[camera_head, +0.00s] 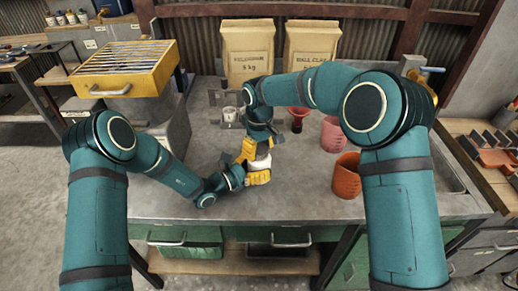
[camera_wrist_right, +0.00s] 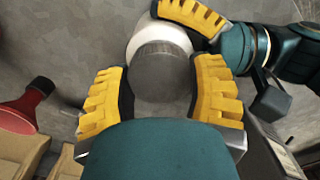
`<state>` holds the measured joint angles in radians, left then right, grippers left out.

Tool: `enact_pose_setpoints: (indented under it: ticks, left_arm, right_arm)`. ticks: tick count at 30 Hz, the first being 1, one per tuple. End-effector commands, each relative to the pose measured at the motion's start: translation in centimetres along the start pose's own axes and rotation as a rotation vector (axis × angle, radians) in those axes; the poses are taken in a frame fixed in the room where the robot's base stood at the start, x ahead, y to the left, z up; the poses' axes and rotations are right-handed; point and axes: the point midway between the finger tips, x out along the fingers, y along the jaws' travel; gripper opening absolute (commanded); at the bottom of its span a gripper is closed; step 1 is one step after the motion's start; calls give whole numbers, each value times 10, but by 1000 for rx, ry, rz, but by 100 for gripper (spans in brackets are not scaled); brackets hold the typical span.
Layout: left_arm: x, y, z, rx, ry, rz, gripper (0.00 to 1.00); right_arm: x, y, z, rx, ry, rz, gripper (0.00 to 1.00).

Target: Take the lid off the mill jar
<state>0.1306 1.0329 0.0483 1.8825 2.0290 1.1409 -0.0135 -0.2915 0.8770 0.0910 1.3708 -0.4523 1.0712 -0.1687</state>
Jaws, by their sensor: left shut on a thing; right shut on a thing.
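The white mill jar (camera_head: 262,162) stands on the grey worktop, mostly hidden by my yellow-fingered grippers. In the right wrist view the jar (camera_wrist_right: 148,36) shows as a pale rim behind its round dark grey lid (camera_wrist_right: 162,72). My right gripper (camera_head: 247,149) comes from above; in its wrist view my right gripper (camera_wrist_right: 160,92) has a finger on each side of the lid and is shut on it. My left gripper (camera_head: 257,177) is low at the jar's near side and shut on the jar body; one of its fingers shows in the wrist view. The lid appears seated on the jar.
A red funnel (camera_head: 298,117), a pink jug (camera_head: 331,136) and an orange pot (camera_head: 346,178) stand to the right. A pale cup (camera_head: 230,114) is behind left. Two paper bags (camera_head: 247,50) stand at the back. The worktop's front (camera_head: 285,215) is clear.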

Motion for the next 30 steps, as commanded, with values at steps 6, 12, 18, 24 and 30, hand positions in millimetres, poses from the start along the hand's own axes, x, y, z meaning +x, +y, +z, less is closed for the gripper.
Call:
enact_pose_setpoints:
  ticks: [6,12,18,24,30]
  left_arm:
    - [0,0,0,0,-1,-1,0]
    - [0,0,0,0,-1,-1,0]
    - [0,0,0,0,-1,0,0]
    - [0,0,0,0,-1,0,0]
    - [0,0,0,0,-1,0,0]
  right_arm:
    - [0,0,0,-431,0,-2,14]
    - [0,0,0,-831,-1,-1,14]
    - [-1,0,0,-1228,-1,-1,14]
    - [-1,0,0,-1528,-2,-1,14]
    - [-1,0,0,-1586,-3,0,14]
